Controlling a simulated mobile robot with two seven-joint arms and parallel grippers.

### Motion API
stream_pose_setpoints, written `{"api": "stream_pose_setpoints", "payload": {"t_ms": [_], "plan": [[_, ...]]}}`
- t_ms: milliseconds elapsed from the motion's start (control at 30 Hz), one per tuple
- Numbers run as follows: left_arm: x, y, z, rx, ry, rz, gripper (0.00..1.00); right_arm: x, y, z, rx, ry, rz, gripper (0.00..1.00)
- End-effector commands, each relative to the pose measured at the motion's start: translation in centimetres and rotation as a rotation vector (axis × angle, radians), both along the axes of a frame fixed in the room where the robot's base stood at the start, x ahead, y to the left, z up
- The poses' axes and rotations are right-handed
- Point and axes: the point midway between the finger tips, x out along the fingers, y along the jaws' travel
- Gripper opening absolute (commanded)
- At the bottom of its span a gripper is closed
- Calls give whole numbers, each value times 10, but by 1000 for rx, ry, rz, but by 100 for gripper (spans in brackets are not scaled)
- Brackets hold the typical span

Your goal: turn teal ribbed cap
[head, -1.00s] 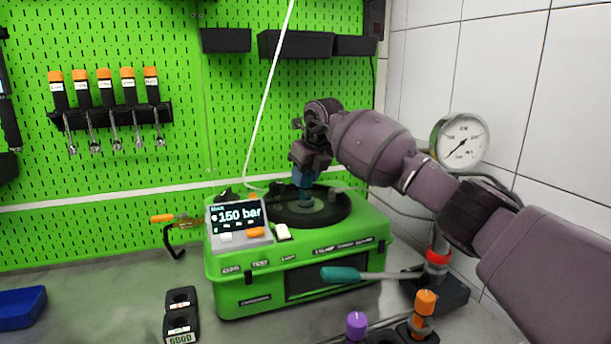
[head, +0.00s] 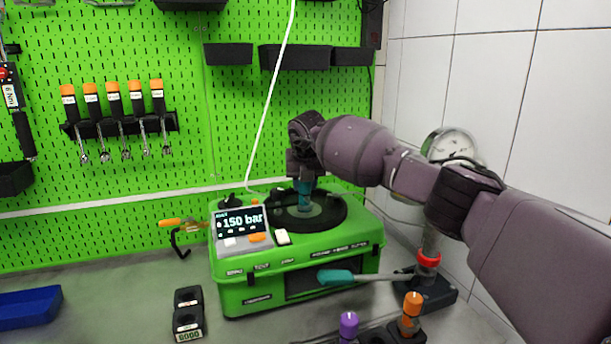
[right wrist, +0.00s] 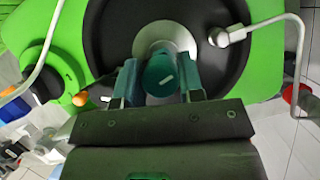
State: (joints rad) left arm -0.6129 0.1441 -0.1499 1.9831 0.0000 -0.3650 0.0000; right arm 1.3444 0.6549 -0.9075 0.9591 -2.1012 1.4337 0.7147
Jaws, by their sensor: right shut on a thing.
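The teal ribbed cap (right wrist: 161,76) stands at the middle of the dark round plate (right wrist: 110,30) in the right wrist view, above a pale disc. My right gripper (right wrist: 158,82) is shut on it, one finger on each side. In the head view my right gripper (head: 305,190) points down at the centre of the round plate (head: 330,215) on top of the green pump case (head: 300,262). The fingers largely hide the cap there. My left gripper is out of view.
A display (head: 241,222) reading 150 bar sits on the case's front left. A teal-handled lever (head: 336,276) crosses its front. A pressure gauge (head: 450,146) stands to the right, partly behind my arm. Purple (head: 348,322) and orange (head: 413,302) knobs stand in front.

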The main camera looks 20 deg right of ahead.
Motion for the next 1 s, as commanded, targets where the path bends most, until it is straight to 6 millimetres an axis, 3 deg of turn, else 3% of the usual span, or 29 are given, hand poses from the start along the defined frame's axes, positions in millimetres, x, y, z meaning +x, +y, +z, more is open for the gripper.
{"api": "stream_pose_setpoints", "payload": {"t_ms": [200,500,1000], "plan": [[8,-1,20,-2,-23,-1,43,0,0,4,-1,-2,-191,12],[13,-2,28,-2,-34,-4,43,0,0,2,0,-2,-386,12],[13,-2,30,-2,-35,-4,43,0,0,1,0,0,-488,12]]}}
